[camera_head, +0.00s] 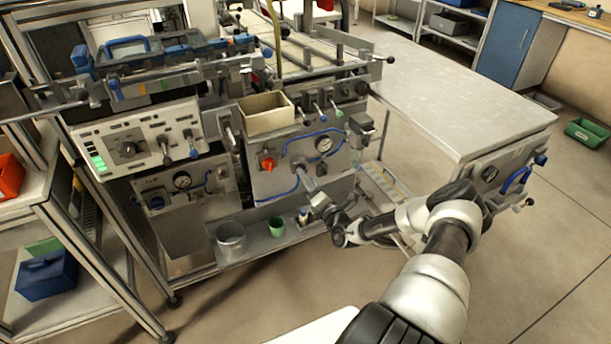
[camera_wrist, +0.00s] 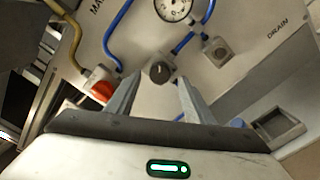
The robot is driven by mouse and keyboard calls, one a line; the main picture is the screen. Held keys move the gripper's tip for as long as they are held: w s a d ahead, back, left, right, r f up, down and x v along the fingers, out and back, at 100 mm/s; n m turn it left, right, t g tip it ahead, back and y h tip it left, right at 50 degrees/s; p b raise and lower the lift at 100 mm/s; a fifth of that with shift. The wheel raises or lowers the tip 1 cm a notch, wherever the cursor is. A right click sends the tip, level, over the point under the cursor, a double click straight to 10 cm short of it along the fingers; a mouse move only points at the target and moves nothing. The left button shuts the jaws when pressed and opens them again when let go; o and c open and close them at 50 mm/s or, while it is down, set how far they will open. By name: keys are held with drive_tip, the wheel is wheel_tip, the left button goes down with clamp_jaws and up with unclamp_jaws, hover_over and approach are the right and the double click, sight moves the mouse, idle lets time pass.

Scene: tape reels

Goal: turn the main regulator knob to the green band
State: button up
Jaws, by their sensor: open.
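The main regulator knob (camera_wrist: 161,70) is a dark round knob with a light pointer line on a grey base, below the pressure gauge (camera_wrist: 174,7) in the wrist view. My gripper (camera_wrist: 159,84) is open, with one finger on each side below the knob and nothing between them. The fingertips look close to the knob; contact cannot be told. In the head view my gripper (camera_head: 307,177) points at the lower part of the grey panel (camera_head: 276,185), near the knob (camera_head: 298,163). The gauge (camera_head: 324,145) is cut off in the wrist view, and no green band can be made out.
A red knob (camera_head: 267,163) sits left of the regulator, also seen in the wrist view (camera_wrist: 103,90). Blue hoses (camera_wrist: 116,35) run across the panel. A second valve fitting (camera_wrist: 217,50) sits right of the knob. A metal can (camera_head: 231,238) and green cup (camera_head: 276,226) stand below.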

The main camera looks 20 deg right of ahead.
drive_tip(key=s+p, duration=0.2)
drive_tip(key=s, duration=1.3)
drive_tip(key=shift+d, duration=0.25)
drive_tip(key=shift+r, duration=0.1)
